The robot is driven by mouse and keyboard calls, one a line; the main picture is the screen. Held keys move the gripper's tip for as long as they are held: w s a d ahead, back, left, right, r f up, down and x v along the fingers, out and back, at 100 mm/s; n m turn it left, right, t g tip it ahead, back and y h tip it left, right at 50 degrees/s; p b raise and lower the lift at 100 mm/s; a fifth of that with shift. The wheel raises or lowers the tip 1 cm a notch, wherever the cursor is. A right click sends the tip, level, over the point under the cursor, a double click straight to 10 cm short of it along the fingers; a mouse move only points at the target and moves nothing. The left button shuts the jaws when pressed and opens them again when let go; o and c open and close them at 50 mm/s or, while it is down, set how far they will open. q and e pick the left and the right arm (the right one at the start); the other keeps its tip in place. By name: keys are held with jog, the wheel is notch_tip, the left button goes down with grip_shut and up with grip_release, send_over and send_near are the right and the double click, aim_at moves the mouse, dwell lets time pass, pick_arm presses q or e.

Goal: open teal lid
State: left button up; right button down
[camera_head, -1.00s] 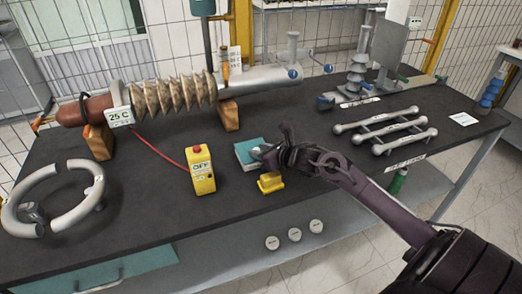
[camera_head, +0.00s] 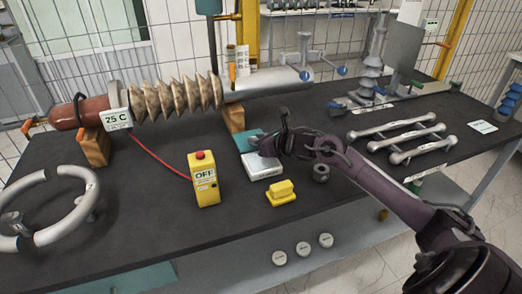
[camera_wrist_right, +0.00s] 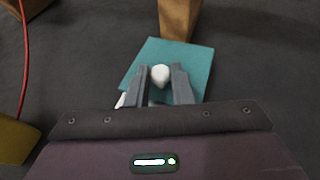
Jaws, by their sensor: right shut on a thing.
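The teal lid (camera_head: 248,138) is a flat square plate. In the head view it shows behind and left of my right gripper (camera_head: 259,146), offset toward the back from a small silver-white box (camera_head: 263,168). In the right wrist view the teal lid (camera_wrist_right: 190,58) fills the middle, with a white knob (camera_wrist_right: 160,74) between the fingertips of my right gripper (camera_wrist_right: 159,80). The fingers are shut on the knob. The wrist and fingers hide part of the lid and box, so I cannot tell the lid's exact height. My left gripper is not in view.
A yellow block (camera_head: 283,193) and a dark nut-like piece (camera_head: 321,172) lie near the box. A yellow OFF control box (camera_head: 204,180) stands left. A wooden support (camera_head: 233,119) is close behind the lid. Metal rods (camera_head: 408,135) lie right.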

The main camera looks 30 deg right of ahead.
jog(key=shift+s, duration=0.25)
jog(key=c, duration=1.3)
grip_release()
jog(key=shift+s+d+r, duration=0.1)
jog(key=shift+s, duration=0.4)
jog(key=v, duration=0.4)
jog(key=shift+s+r+b, duration=0.1)
jog(key=shift+s+b, duration=0.15)
jog(key=shift+b, duration=0.1)
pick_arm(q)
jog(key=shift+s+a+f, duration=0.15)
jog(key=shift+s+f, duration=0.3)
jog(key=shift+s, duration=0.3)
pick_arm(e)
jog(key=shift+v, duration=1.05)
jog(key=shift+r, duration=0.2)
